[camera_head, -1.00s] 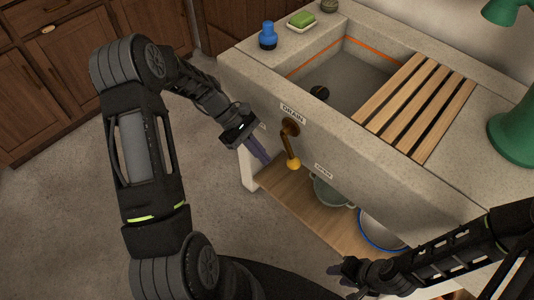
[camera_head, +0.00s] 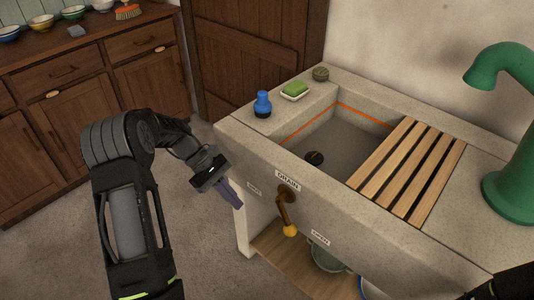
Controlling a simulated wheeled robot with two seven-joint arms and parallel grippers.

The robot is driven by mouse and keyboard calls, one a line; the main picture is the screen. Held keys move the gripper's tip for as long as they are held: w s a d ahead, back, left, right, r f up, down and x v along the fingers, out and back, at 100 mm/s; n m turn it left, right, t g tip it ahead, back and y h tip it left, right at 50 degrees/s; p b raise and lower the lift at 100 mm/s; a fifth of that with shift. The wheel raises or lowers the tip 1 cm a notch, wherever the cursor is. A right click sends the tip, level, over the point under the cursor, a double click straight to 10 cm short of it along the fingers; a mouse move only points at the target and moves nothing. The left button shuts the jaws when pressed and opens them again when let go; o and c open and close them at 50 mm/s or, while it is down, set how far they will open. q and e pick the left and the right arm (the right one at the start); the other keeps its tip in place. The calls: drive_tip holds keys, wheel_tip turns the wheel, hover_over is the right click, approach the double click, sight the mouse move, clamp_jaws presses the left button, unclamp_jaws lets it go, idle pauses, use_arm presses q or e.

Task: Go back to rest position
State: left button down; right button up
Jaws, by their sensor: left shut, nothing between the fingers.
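My left gripper (camera_head: 229,194) is shut and empty. It hangs in front of the stone sink's (camera_head: 359,217) front left corner, to the left of the drain lever. The drain lever (camera_head: 284,212) is brass with a yellow knob and points down below the DRAIN label (camera_head: 288,181). My left arm comes up from the lower left and bends over toward the sink. Only a dark piece of my right arm shows at the lower right edge; its gripper is out of frame.
A wooden slatted rack (camera_head: 413,171) lies over the sink's right part. A blue bottle (camera_head: 262,105), green soap in a dish (camera_head: 295,91) and a green tap (camera_head: 515,150) stand on the rim. A pot (camera_head: 327,258) sits on the shelf below. Floor at left is clear.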

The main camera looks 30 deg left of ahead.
use_arm(q)
wheel_tip(320, 180, down, 10)
drive_tip(key=w+a+m+t+y, duration=0.1)
drive_tip(key=w+m+t+y, duration=0.1)
drive_tip(key=y, duration=0.2)
drive_tip(key=s+d+f+m+y+p, duration=0.25)
drive_tip(key=s+d+f+m, duration=0.2)
drive_tip(key=d, duration=0.35)
drive_tip(key=s+d+r+m+h+p, duration=0.2)
drive_tip(key=s+d+m+p, duration=0.3)
drive_tip(key=s+d, duration=1.1)
drive_tip(key=d+m, duration=0.2)
drive_tip(key=d, duration=0.2)
drive_tip(key=shift+s+r+g, duration=0.15)
drive_tip(key=shift+r+g, duration=0.05)
drive_tip(key=shift+g, duration=0.1)
drive_tip(key=shift+d, duration=0.1)
